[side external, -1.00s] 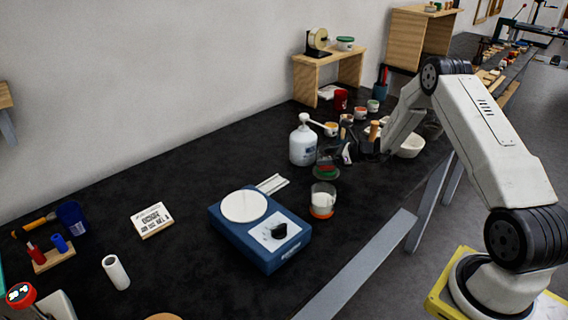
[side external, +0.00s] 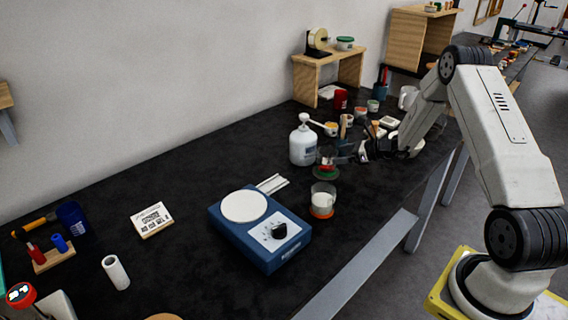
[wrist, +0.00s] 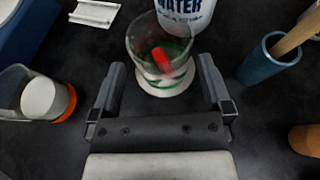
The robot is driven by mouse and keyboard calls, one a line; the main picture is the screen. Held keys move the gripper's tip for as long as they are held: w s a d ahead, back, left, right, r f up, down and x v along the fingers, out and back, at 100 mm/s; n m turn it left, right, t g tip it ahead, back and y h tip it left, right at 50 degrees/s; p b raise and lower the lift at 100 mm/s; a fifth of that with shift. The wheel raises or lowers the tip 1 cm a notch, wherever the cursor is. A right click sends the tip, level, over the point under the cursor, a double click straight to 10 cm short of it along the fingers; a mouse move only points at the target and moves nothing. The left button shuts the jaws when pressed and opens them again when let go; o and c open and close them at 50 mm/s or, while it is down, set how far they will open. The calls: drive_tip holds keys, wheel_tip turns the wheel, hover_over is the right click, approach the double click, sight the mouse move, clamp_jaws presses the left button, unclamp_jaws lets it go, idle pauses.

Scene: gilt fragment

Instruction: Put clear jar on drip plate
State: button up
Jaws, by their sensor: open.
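A clear jar (side external: 326,160) with a red piece inside stands upright; it also shows in the wrist view (wrist: 150,47), ahead of my fingers. Its base looks green with a pale rim below; whether that is a separate plate I cannot tell. A second clear jar (wrist: 16,84) with white contents and an orange base is at the left; it shows in the side view (side external: 323,194). My gripper (wrist: 161,66) is open and empty, its fingers on either side of the near space before the first jar. I cannot tell which thing is the drip plate.
A white bottle (side external: 303,144) stands just behind the first jar. A blue device (side external: 262,242) with a round white top (side external: 244,206) is at the left. A blue cup (wrist: 268,64) holding a wooden stick is right of my gripper. The bench front is mostly clear.

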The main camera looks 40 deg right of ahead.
drive_tip(key=v, duration=0.7)
drive_tip(key=shift+f, duration=0.1)
idle(0.4)
drive_tip(key=s+a+r+n+g+y, duration=0.1)
drive_tip(key=s+a+n+g, duration=0.1)
drive_tip(key=a+n+g, duration=0.5)
drive_tip(key=s+a+r+n+g+y, duration=0.15)
drive_tip(key=a+n, duration=0.35)
drive_tip(key=a, duration=0.5)
drive_tip(key=s+a+r+n+h, duration=0.2)
drive_tip(key=s+a+n, duration=0.3)
drive_tip(key=n, duration=0.4)
drive_tip(key=s+a+r+n+g+h, duration=0.1)
drive_tip(key=s+a+n+h, duration=0.4)
drive_tip(key=n, duration=0.5)
drive_tip(key=shift+s+a+r+n, duration=0.3)
drive_tip(key=shift+s+a+r, duration=0.15)
drive_tip(key=shift+a, duration=0.2)
